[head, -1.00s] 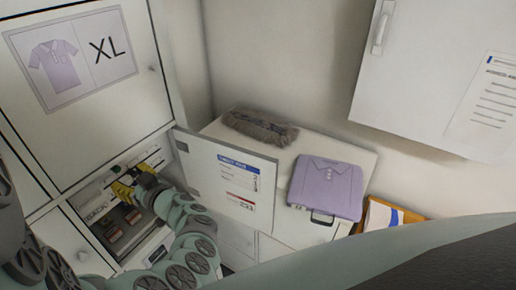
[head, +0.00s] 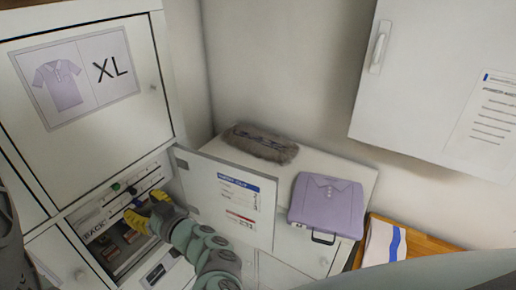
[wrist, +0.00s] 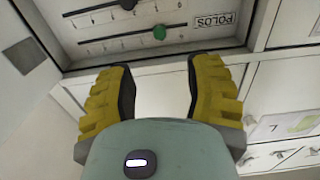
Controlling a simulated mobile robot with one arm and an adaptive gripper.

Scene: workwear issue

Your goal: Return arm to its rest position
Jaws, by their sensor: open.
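My gripper (head: 143,215) has yellow fingers and is in front of the open compartment at the lower left of the head view. In the wrist view my gripper (wrist: 160,85) is open, its two yellow fingers spread with nothing between them. In the head view the green knob (head: 116,187) shows just above my gripper. Part of the compartment is hidden behind my arm.
An open door (head: 228,199) with notices stands just right of my arm. A folded purple polo (head: 327,204) and a grey brush-like item (head: 262,142) lie on the white top (head: 345,166). A wooden tray (head: 428,252) with papers is at right. A closed XL door (head: 90,110) is above.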

